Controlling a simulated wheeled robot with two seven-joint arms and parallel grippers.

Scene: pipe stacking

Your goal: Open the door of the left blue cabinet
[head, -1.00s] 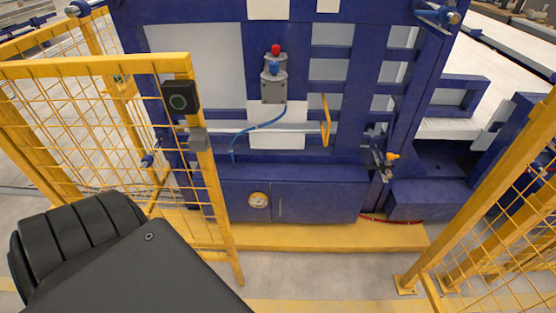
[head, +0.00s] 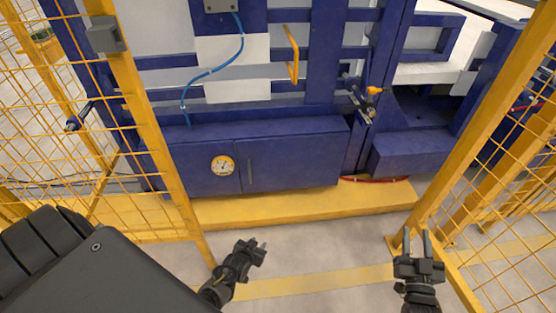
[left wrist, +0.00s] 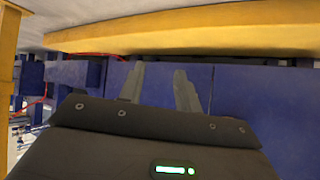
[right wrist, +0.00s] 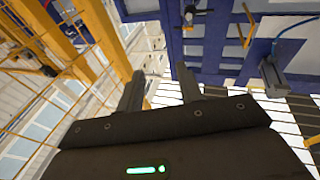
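The left blue cabinet (head: 195,175) is the long low box at the foot of the machine. Its front has a round gauge (head: 222,165) and, right of it, a door panel (head: 300,163) with a slim dark vertical handle (head: 250,174) near its left edge. The door looks closed. My left gripper (head: 262,246) is open and empty, in front of and below the cabinet; the cabinet front also shows in the left wrist view (left wrist: 265,95) beyond the spread fingers. My right gripper (head: 417,240) is open and empty, further right, near the yellow fence foot.
A yellow step (head: 300,206) runs along the cabinet's foot. Yellow mesh fences stand at left (head: 150,125) and right (head: 480,130). A second blue box (head: 410,152) sits right of the cabinet. Grey floor between the fences is clear.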

